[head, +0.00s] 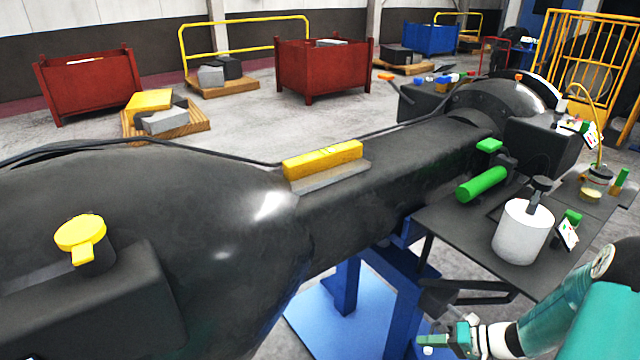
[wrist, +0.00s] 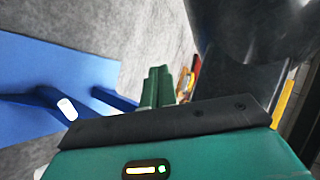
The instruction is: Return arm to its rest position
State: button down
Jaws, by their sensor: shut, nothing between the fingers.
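My gripper (head: 434,344) is low at the bottom right of the head view, at the end of my teal and white arm (head: 550,310). It is below the dark shelf and right of the blue stand, over the floor side of the casting. In the wrist view, my gripper's green fingers (wrist: 157,86) are together with nothing between them. The rest of my arm runs off the right edge of the head view.
A large dark casting (head: 390,185) lies across the view on a blue stand (head: 385,290). A dark shelf (head: 450,225) bears a white cylinder (head: 522,235) and a green cylinder (head: 482,184) above my gripper. Red bins (head: 325,72) and pallets stand on the floor behind.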

jog(key=s+a+r+h, duration=0.3)
jog(key=s+r+h, duration=0.1)
jog(key=r, duration=0.5)
jog(key=s+a+r+h, duration=0.4)
jog(key=s+r, duration=0.2)
jog(key=r, duration=0.4)
jog(key=s+a+r+n+t+h, duration=0.1)
jog(key=s+a+r+h, duration=0.2)
jog(key=r, duration=0.7)
jog(key=shift+s+a+r+h, duration=0.2)
jog(key=shift+s+h, duration=0.2)
jog(key=shift+s, duration=0.85)
